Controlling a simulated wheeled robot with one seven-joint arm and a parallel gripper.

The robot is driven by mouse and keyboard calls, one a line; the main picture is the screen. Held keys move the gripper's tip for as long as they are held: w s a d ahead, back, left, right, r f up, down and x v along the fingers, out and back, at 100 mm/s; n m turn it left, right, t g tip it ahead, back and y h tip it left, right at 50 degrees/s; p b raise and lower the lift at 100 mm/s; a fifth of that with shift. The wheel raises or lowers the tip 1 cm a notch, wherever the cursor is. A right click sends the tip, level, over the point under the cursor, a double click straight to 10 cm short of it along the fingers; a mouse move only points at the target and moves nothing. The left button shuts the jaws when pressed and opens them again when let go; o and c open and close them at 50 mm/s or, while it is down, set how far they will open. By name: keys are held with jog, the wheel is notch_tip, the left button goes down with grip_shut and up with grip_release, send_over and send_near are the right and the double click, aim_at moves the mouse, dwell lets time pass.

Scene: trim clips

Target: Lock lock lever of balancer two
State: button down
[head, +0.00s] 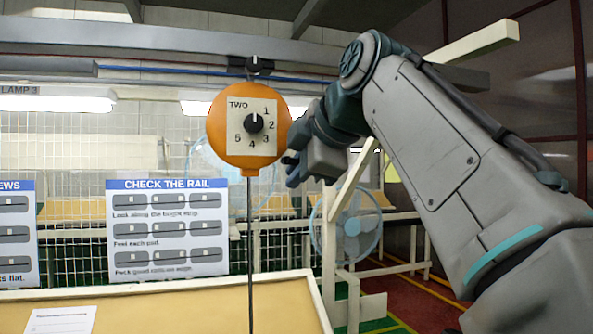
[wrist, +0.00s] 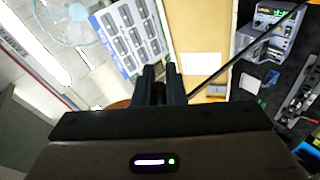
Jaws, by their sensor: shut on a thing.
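Balancer two is an orange round body (head: 221,135) with a plate marked TWO, numbers 1 to 5 and a black dial knob (head: 254,123) pointing up. A dark cable (head: 250,230) hangs from its underside. My gripper (head: 290,172) is at its lower right side, close against it. In the wrist view, a sliver of orange (wrist: 121,104) shows to the left of my gripper (wrist: 160,80). The two fingers are close together on a small dark piece, which I take to be the lock lever; it is mostly hidden by the fingers.
A bench (head: 160,310) with a paper sheet (head: 62,320) lies below, and a CHECK THE RAIL board (head: 168,228) stands behind. A blue fan (head: 352,226) is at the back right.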

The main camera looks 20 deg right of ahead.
jog(key=c, duration=1.5)
grip_release()
jog(key=v, duration=1.4)
jog(key=shift+p, duration=0.45)
jog(key=shift+f, duration=0.15)
jog(key=w+a+f+m+g+b, duration=0.1)
jog(key=w+f+m, duration=0.15)
jog(key=f, duration=0.65)
jog(key=w+f+m+g+b, duration=0.15)
jog(key=f+m, duration=0.25)
jog(key=f, duration=0.6)
jog(key=w+a+f+m+g+b, duration=0.1)
jog(key=w+f+m+g, duration=0.15)
jog(key=f, duration=0.65)
jog(key=s+f+m+g+b, duration=0.1)
jog(key=s+f+m, duration=0.1)
jog(key=f, duration=0.8)
jog(key=s+a+f+m+h+b, duration=0.1)
jog(key=s+f+m, duration=0.2)
jog(key=f, duration=0.7)
jog(key=s+a+f+m+g+h+b, duration=0.1)
jog(key=s+f+m, duration=0.2)
jog(key=f, duration=0.8)
jog(key=s, duration=0.2)
jog(key=shift+s+a+g, duration=0.2)
jog(key=shift+s+g, duration=0.1)
